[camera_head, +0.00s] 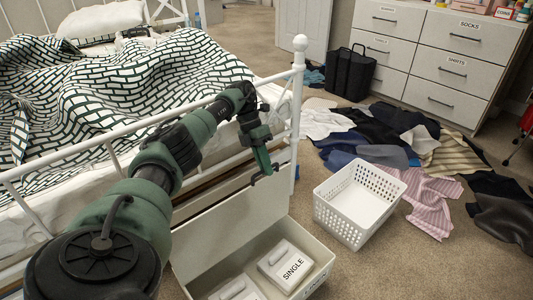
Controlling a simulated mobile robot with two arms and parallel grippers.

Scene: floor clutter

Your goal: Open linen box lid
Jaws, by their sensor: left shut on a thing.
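The linen box (322,256) stands on the carpet at the foot of the bed, at the bottom of the view. Its pale lid (232,215) is raised, standing steeply at the bed side, so the inside shows. White packs lie inside, one marked SINGLE (286,265). My left arm reaches in from the lower left. My left gripper (264,176) is at the lid's upper edge, near its right end, and is shut on it. The exact finger contact is small and partly hidden. My right gripper is not in view.
A white bed frame (298,100) with patterned bedding (110,95) stands close behind the lid. A white perforated basket (350,215) stands right of the box. Clothes (375,135) litter the carpet beyond it. A black bag (349,73) and a drawer chest (440,50) stand behind.

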